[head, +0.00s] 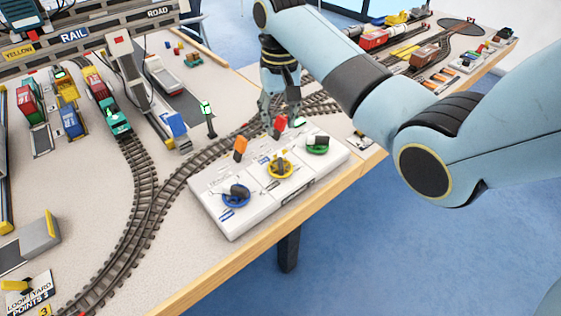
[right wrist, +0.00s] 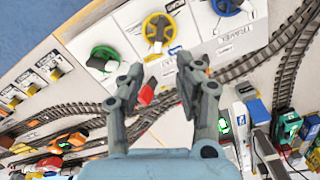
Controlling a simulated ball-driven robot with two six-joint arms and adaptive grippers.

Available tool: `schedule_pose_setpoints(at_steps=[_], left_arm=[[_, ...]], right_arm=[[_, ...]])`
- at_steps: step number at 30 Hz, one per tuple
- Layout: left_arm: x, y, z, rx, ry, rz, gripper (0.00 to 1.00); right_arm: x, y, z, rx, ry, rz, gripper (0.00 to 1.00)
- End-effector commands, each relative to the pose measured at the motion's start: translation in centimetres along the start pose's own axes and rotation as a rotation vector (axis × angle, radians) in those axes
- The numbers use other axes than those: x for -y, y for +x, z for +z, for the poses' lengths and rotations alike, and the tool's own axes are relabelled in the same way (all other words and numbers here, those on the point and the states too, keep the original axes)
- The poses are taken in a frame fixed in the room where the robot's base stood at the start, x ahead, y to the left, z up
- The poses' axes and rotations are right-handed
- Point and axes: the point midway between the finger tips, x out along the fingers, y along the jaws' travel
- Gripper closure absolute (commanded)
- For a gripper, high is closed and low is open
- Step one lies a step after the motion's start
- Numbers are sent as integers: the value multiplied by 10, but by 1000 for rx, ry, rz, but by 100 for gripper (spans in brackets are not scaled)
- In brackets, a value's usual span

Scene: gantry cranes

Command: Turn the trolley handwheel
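A white control panel (head: 262,212) at the table's front edge carries three handwheels: blue (head: 236,195), yellow (head: 279,169) and green (head: 317,145). In the right wrist view the green wheel (right wrist: 103,58), yellow wheel (right wrist: 158,30) and blue wheel (right wrist: 226,6) show again. A label by the blue wheel seems to read TRAVEL; I cannot read which one says trolley. My right gripper (head: 282,122) is open and empty, pointing down behind the panel near a red lever (head: 280,125). It touches no wheel; in the right wrist view its fingertips (right wrist: 158,70) are apart. My left gripper is not in view.
An orange lever (head: 240,148) stands at the panel's back edge. Curved rail track (head: 140,195) runs behind the panel. A green-lit signal (head: 207,115), trucks and a gantry sign (head: 74,35) stand farther back. Open floor lies before the table.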

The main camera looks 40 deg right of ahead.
Motion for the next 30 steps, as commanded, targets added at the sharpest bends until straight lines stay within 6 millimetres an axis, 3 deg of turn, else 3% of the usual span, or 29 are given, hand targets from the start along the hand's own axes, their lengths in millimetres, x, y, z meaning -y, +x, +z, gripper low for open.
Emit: schedule_pose_setpoints(at_steps=[4, 11, 21, 30], left_arm=[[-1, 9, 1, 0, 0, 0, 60], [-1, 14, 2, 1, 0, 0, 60], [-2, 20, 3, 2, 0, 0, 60], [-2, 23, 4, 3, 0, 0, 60]], right_arm=[[1, 8, 3, -2, 190, -1, 65], [0, 33, 7, 5, 183, 1, 65], [0, 99, 7, 4, 181, 1, 65], [0, 122, 6, 1, 180, 0, 65]])
